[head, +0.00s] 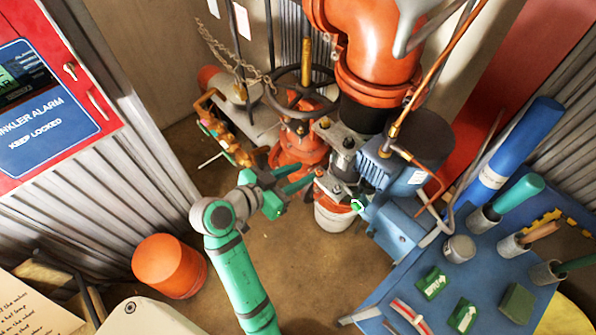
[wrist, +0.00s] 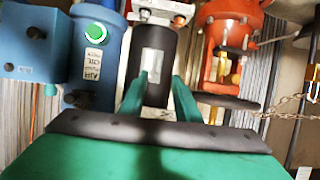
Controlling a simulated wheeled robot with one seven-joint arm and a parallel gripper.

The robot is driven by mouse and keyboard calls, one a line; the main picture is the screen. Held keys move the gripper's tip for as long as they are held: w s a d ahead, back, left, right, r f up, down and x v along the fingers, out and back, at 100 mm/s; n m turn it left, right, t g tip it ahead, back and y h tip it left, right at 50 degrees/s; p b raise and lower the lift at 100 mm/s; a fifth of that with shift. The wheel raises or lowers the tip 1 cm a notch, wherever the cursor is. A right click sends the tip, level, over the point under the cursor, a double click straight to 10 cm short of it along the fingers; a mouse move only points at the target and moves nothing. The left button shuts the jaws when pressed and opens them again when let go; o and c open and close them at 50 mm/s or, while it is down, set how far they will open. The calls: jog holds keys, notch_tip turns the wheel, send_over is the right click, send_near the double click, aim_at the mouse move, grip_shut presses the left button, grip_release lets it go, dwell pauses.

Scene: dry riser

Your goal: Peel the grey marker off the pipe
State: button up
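In the wrist view a pale grey rectangular marker (wrist: 153,62) lies on the front of a dark upright pipe (wrist: 157,28). My gripper (wrist: 161,76) is open, its two green fingers spread and pointing at the pipe. The left fingertip is near the marker's lower left edge, the right one to its right. Nothing shows between the fingers; I cannot tell whether they touch the pipe. In the head view my gripper (head: 313,181) reaches the pipework from the left, and I cannot make out the grey marker there.
A blue pump (wrist: 92,60) with a round green marker (wrist: 96,34) stands left of the pipe. Orange valve pipework (wrist: 228,30) and a chain are at right. A blue cart (head: 390,290) holds green arrow signs (head: 433,284). An orange bucket (head: 168,266) stands on the floor.

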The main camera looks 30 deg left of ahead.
aim_at(331, 159)
jog(key=x, duration=1)
jog(key=shift+w+d+r, duration=0.2)
jog(key=shift+w+r, duration=0.1)
jog(key=shift+r, duration=0.05)
jog(key=shift+c, duration=0.6)
jog(key=shift+w, duration=0.1)
grip_shut()
jog(key=shift+s+a, duration=0.25)
jog(key=shift+s, duration=0.25)
